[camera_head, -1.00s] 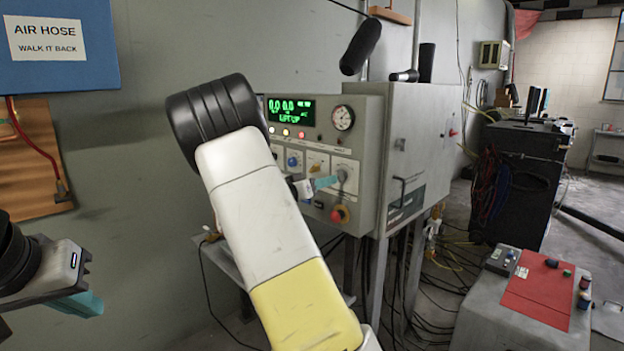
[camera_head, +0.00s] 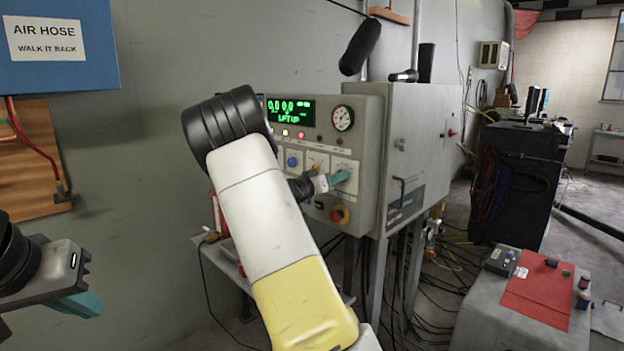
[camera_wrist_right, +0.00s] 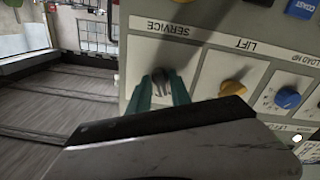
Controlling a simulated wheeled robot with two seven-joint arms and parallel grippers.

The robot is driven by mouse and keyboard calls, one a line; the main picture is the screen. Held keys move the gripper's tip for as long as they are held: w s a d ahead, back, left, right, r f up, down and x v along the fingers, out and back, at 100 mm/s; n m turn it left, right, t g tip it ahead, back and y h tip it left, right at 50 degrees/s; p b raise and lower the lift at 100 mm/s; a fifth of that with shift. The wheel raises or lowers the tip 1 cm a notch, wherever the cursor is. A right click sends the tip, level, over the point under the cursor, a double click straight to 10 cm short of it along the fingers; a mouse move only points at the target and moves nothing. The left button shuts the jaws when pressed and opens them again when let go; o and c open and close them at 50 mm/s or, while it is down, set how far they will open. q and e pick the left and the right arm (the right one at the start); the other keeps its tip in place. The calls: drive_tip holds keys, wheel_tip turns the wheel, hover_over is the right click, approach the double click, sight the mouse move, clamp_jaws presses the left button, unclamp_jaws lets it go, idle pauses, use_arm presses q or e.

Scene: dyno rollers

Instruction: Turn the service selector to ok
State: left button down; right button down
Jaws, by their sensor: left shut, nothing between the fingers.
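The service selector (camera_wrist_right: 160,76) is a dark knob on a pale plate marked SERVICE, at the panel's end beside the LIFT knob. In the right wrist view, the two teal fingers of my right gripper (camera_wrist_right: 162,92) stand on either side of it. I cannot tell whether they press on it. In the head view my right gripper (camera_head: 340,177) is at the front of the grey control cabinet (camera_head: 368,120), its fingertips hiding the selector. The ok mark cannot be read. My left gripper (camera_head: 88,304) is shut and empty at the lower left, away from the panel.
The yellow LIFT knob (camera_wrist_right: 232,88) and blue LOAD knob (camera_wrist_right: 288,97) sit close beside the selector. A red emergency button (camera_head: 337,215) is below it. A green display (camera_head: 290,110) and a round gauge (camera_head: 342,118) are above. A red-topped console (camera_head: 540,290) stands at right.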

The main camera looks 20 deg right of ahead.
drive_tip(key=shift+n, duration=1.9)
drive_tip(key=c, duration=1.5)
unclamp_jaws()
drive_tip(key=v, duration=0.8)
